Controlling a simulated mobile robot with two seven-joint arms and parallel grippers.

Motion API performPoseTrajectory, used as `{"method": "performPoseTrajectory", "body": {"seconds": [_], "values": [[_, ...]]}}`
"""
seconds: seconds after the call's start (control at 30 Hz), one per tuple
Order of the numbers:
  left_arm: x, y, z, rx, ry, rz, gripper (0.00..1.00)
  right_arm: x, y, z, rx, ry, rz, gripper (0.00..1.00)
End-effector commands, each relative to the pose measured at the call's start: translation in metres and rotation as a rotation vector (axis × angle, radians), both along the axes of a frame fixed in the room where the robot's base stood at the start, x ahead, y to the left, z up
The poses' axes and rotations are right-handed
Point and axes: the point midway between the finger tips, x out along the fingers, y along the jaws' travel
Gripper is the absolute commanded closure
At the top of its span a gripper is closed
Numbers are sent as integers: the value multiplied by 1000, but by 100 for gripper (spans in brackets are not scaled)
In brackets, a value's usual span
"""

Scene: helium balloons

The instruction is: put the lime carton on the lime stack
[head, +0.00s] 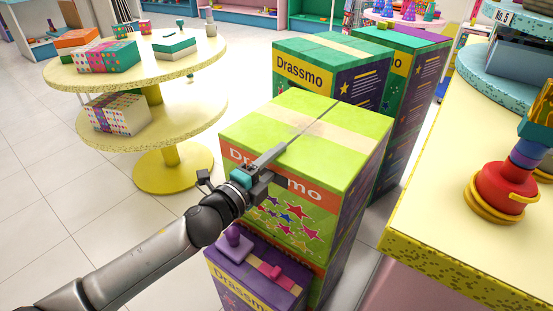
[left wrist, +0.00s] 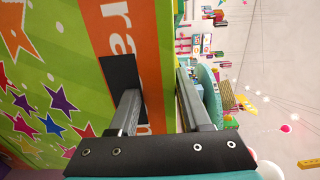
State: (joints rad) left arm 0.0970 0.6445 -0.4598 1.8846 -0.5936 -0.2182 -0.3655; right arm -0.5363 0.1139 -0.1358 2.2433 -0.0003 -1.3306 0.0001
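The lime carton (head: 345,130) has a pale tape strip on top and an orange band and stars on its front. It stands upright on another lime box (head: 320,290), mostly hidden below it. My left gripper (head: 277,164) is at the carton's upper front edge. In the left wrist view its fingers (left wrist: 158,100) are apart, one in front of the carton's orange band (left wrist: 105,40) and the other beyond the top edge. My right gripper is not in view.
A purple carton (head: 250,285) with small items on top stands close in front. Teal-topped cartons (head: 325,58) stand behind. A yellow counter (head: 430,190) is at the right, and a round two-tier table (head: 200,70) with gifts is at the left. White floor lies between.

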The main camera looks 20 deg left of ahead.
Motion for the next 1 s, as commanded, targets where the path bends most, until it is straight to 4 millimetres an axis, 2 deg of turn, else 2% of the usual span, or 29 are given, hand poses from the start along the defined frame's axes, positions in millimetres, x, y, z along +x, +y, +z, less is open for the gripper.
{"method": "performPoseTrajectory", "body": {"seconds": [0.03,0.2,0.57,1.0], "values": [[0,0,0,0,0,0,45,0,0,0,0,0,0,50],[0,0,1,0,-1,0,28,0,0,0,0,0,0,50],[0,0,4,1,-1,0,28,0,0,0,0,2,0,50],[-48,17,3,-2,3,0,28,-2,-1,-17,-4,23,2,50]]}}
